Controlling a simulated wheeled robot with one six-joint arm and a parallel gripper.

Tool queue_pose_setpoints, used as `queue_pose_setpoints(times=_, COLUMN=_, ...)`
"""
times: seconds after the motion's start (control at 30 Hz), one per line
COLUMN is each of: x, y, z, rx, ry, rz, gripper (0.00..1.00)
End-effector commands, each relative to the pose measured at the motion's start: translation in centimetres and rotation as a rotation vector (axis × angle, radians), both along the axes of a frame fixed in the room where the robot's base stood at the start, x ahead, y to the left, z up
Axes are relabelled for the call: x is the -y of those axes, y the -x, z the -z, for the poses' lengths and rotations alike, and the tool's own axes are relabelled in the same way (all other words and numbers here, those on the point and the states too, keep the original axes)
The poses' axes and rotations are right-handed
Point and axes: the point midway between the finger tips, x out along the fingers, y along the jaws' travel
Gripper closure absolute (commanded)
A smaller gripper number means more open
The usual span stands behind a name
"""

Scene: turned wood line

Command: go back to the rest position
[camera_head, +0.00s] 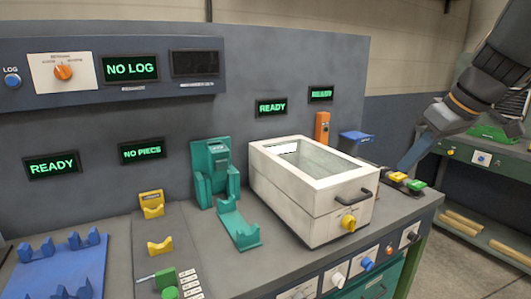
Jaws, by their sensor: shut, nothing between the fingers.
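My gripper (414,152) is at the right of the head view, at the end of my dark arm, which comes in from the upper right. Its blue fingers point down and left, above the right end of the grey bench (413,207). The fingers look closed together, and nothing shows between them. They are near the yellow and green buttons (407,181); I cannot tell whether they are apart from them or touching.
A white box with a glass lid (310,195) stands left of my gripper. Further left are a teal fixture (214,172), yellow cradles (160,246) and blue cradles (65,265). A green bench (460,152) stands behind at right, with wooden rods (470,229) below.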

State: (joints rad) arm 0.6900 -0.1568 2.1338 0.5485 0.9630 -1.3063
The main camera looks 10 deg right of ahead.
Motion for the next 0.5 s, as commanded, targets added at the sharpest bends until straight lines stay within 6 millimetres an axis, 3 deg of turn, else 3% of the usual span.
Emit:
queue_pose_setpoints(times=0.17, x=-4.4, y=0.0, z=6.0, rx=-0.14, ry=-0.034, rz=0.061, gripper=1.0)
queue_pose_setpoints(times=0.27, x=-7.9, y=0.8, z=10.6, rx=-0.243, ry=-0.033, rz=0.122, gripper=1.0)
queue_pose_setpoints(times=0.5, x=-15.4, y=4.5, z=19.5, rx=-0.407, ry=0.032, rz=0.247, gripper=1.0)
